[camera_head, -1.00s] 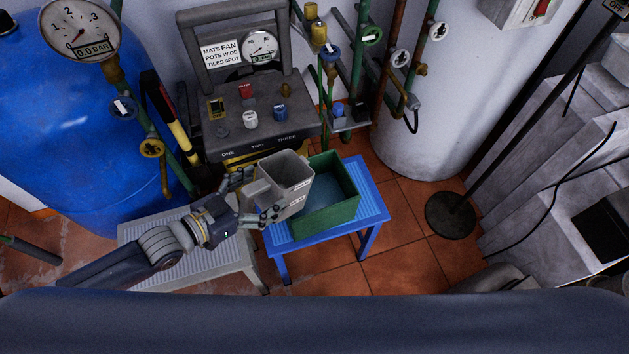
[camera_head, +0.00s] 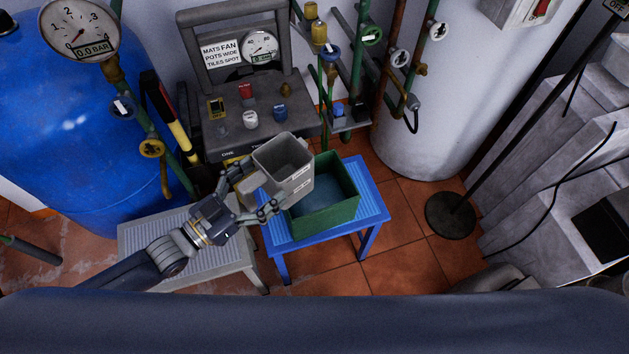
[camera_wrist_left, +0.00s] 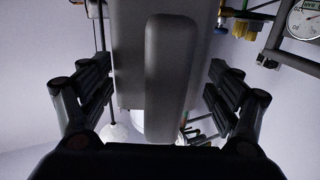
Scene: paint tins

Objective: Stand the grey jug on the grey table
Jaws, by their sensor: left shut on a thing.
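The grey jug (camera_head: 291,187) is an open-topped, boxy jug with small white labels on its side. It is held in the air, roughly upright, beside the left part of the green crate. My left gripper (camera_head: 258,188) is shut on the jug from its handle side, with a finger to each side. In the left wrist view the jug's handle (camera_wrist_left: 167,80) stands between the fingers of my left gripper (camera_wrist_left: 160,92). The grey table (camera_head: 200,264) is low, with a ribbed top, left of the blue table; my left arm and gripper hide part of it. My right gripper is not in view.
The green crate (camera_head: 335,216) stands on the blue table (camera_head: 372,206), right of the jug. Behind is a grey control panel (camera_head: 225,133) with knobs. A blue tank (camera_head: 60,150) and pipes with valves flank it. The visible grey table top is clear.

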